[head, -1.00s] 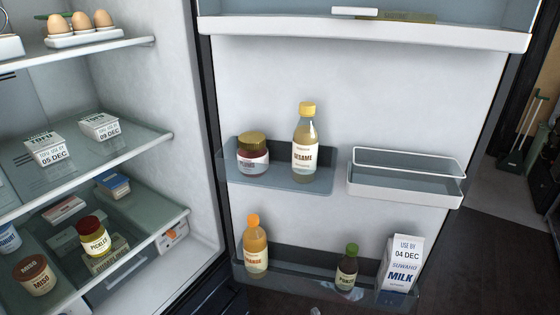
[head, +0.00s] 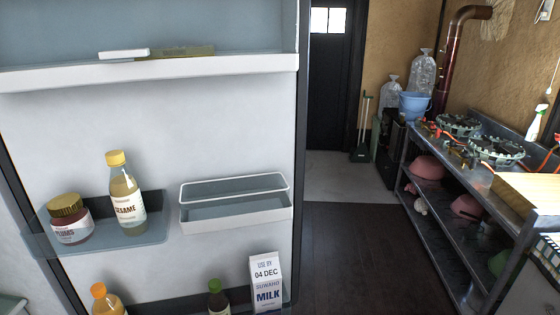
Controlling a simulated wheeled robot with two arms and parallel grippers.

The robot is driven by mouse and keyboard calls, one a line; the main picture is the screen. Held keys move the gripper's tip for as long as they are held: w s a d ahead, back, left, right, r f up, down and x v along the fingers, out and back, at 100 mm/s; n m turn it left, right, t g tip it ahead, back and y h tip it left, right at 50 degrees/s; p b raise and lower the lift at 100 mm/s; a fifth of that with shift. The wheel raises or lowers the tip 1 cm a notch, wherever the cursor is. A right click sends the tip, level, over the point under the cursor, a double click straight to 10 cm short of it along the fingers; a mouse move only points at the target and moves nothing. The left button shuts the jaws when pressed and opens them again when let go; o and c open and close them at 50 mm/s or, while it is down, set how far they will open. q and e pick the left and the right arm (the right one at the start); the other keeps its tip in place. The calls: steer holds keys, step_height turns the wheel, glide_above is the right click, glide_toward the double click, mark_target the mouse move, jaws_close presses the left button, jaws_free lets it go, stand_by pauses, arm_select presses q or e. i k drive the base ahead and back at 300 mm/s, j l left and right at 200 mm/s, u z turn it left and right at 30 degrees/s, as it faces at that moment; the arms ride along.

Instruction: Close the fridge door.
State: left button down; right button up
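The fridge door (head: 110,132) stands open and fills the left half of the head view, its white inner side facing me. Its free edge (head: 302,130) is the dark vertical strip near the middle of the picture. A door shelf holds a plums jar (head: 70,222) and a sesame bottle (head: 127,200). An empty white bin (head: 236,205) is beside them. Lower down are an orange-capped bottle (head: 106,302), a green-capped bottle (head: 218,300) and a milk carton (head: 266,285). The fridge's inside is almost wholly out of view. Neither gripper shows.
A metal shelf unit (head: 470,225) with burners (head: 496,150) and pots stands along the right wall. A blue bucket (head: 413,106) and a dustpan (head: 360,154) are at the back near a dark door (head: 330,90). The dark floor (head: 365,245) between is clear.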

mark_target(176, 121)
steer(key=i+l+z, duration=0.4)
steer(key=i+z, duration=0.25)
steer(key=i, duration=0.15)
steer(key=i+z, duration=0.3)
steer(key=i, duration=1.7)
steer(key=i+u, duration=0.25)
steer(key=u, duration=0.15)
steer(key=i+l+u, duration=0.1)
steer(key=i+u, duration=0.25)
steer(key=i+l+u, duration=0.1)
steer(key=u, duration=0.3)
steer(key=i+l+u, duration=0.2)
steer(key=u, duration=0.15)
steer(key=l+u, duration=0.1)
steer(key=u, duration=3.1)
